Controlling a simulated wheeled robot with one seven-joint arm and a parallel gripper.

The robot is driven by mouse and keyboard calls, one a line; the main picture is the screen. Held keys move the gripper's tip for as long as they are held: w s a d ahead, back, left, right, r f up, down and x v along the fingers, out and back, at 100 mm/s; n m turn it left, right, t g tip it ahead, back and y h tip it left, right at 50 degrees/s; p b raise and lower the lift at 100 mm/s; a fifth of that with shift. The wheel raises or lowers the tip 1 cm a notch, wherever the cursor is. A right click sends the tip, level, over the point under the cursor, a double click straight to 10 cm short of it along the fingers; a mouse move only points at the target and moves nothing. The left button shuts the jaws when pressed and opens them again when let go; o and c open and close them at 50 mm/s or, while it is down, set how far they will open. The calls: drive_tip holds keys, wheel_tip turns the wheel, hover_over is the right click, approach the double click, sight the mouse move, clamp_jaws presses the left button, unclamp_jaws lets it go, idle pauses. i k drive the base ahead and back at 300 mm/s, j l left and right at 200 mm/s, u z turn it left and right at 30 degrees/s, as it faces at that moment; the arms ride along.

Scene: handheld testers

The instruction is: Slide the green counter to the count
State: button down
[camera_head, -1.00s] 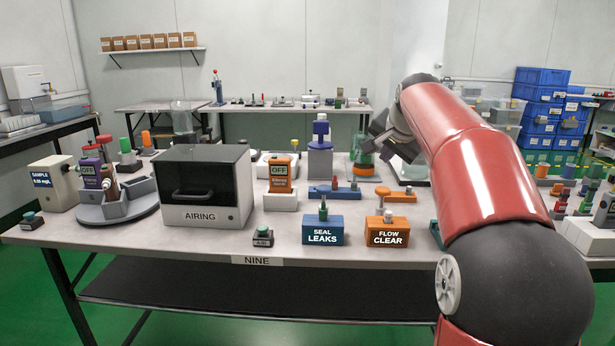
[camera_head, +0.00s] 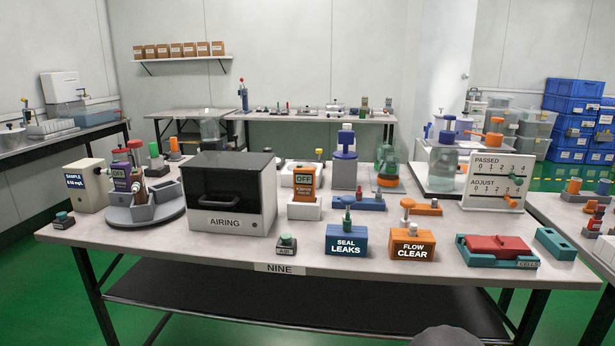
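A white board (camera_head: 484,182) stands at the right of the table marked NINE. It has two number scales, PASSED above and ADJUST below, each running from 0 to 4. A green counter (camera_head: 516,180) sticks out toward the right end of the upper scale, near the 3; its exact mark is hard to tell. An orange counter (camera_head: 510,201) sits lower, toward the right end of the ADJUST scale. My gripper is out of view, and nothing is seen touching the board.
A teal tray with a red block (camera_head: 497,246) lies in front of the board, with a teal block (camera_head: 555,244) to its right. Orange FLOW CLEAR (camera_head: 411,244) and blue SEAL LEAKS (camera_head: 346,241) blocks stand left of it. A glass jar (camera_head: 441,167) stands behind the board's left side.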

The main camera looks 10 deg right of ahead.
sight(518, 182)
drive_tip(key=z, duration=1.25)
